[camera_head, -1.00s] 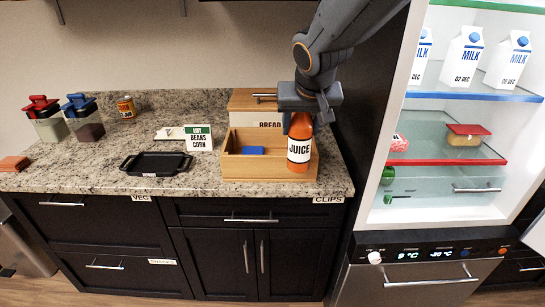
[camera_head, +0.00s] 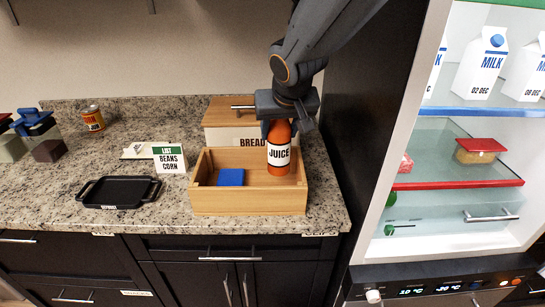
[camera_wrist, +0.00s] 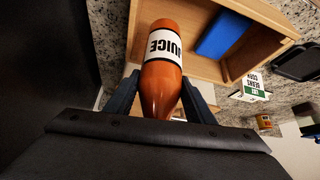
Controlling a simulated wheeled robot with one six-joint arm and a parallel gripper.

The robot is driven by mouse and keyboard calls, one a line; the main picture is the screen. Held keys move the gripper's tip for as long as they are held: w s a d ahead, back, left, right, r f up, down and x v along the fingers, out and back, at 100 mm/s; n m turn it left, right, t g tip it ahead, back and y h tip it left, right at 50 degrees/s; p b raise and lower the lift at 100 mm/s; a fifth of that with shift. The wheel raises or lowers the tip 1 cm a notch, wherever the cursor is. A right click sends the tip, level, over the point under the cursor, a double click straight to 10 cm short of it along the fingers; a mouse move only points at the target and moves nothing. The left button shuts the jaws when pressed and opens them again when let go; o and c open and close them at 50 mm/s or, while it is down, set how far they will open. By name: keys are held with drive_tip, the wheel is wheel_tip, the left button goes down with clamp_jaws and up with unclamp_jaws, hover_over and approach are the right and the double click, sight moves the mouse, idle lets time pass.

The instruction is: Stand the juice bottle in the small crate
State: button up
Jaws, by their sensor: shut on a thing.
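The juice bottle (camera_head: 279,156) is orange with a white JUICE label and hangs upright from my gripper (camera_head: 281,122). My gripper is shut on the bottle's upper part; in the wrist view the two fingers (camera_wrist: 160,98) flank the bottle (camera_wrist: 164,75). The small wooden crate (camera_head: 248,203) stands on the counter. The bottle is over or inside the crate's right part, and its lower end shows behind the front wall's top edge. Whether its base touches the crate floor cannot be told. A blue block (camera_head: 231,177) lies in the crate's left part.
A bread box (camera_head: 222,136) stands right behind the crate. A black tray (camera_head: 118,192) and a list card (camera_head: 170,158) are to its left. A dark tall panel (camera_head: 345,130) and the open fridge (camera_head: 455,195) are to the right. Counter is free in front of the tray.

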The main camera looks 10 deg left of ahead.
sight(279, 150)
drive_tip(key=shift+a+f+b, duration=0.1)
drive_tip(key=shift+f+b, duration=0.45)
drive_tip(key=shift+f, duration=2.65)
drive_tip(key=o, duration=1.5)
drive_tip(key=shift+o, duration=0.2)
drive_tip(key=shift+r, duration=0.2)
drive_tip(key=v, duration=1.2)
drive_tip(key=shift+s, duration=0.1)
